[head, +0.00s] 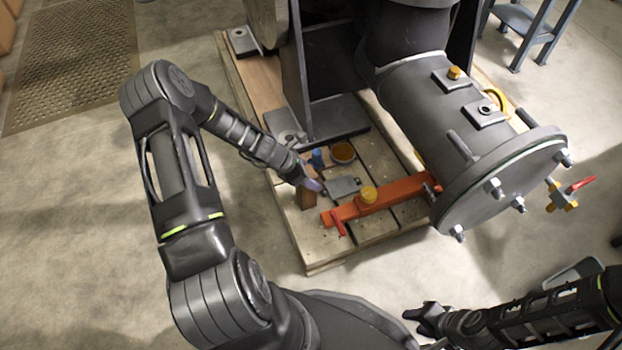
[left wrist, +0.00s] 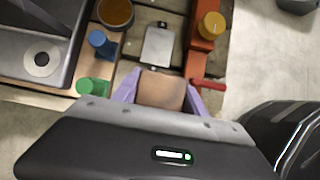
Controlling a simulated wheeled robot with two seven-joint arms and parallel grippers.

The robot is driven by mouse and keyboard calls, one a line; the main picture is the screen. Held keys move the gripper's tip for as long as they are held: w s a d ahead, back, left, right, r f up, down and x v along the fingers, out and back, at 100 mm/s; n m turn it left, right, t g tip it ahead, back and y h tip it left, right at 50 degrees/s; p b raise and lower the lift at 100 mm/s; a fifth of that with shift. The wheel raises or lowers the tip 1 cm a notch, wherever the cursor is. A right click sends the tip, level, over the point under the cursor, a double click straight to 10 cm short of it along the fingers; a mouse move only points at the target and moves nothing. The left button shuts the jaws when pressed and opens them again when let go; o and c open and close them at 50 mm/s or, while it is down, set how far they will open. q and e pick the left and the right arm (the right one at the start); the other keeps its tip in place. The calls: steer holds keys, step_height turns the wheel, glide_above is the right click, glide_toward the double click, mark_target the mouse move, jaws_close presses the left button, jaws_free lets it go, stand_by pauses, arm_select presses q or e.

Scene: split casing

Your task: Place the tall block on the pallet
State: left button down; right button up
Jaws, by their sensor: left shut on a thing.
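The tall block (head: 308,198) is a brown wooden block, upright at the near left part of the pallet (head: 318,252). My left gripper (head: 311,186) is shut on its upper part, coming from above. In the left wrist view the top of the block (left wrist: 161,90) sits between the purple fingers of my left gripper (left wrist: 160,98). Whether its base touches the planks I cannot tell. My right gripper (head: 424,318) is low at the bottom right, away from the pallet, with its finger gap unclear.
A large grey flanged casing (head: 440,115) overhangs the right side.

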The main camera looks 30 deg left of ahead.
arm_select(q)
steer(key=shift+f, duration=0.15)
steer(key=shift+f, duration=0.15)
steer(key=c, duration=0.6)
jaws_free()
steer(key=p+v, duration=0.4)
steer(key=v, duration=0.8)
steer(key=shift+r, duration=0.2)
steer(key=shift+d, duration=0.15)
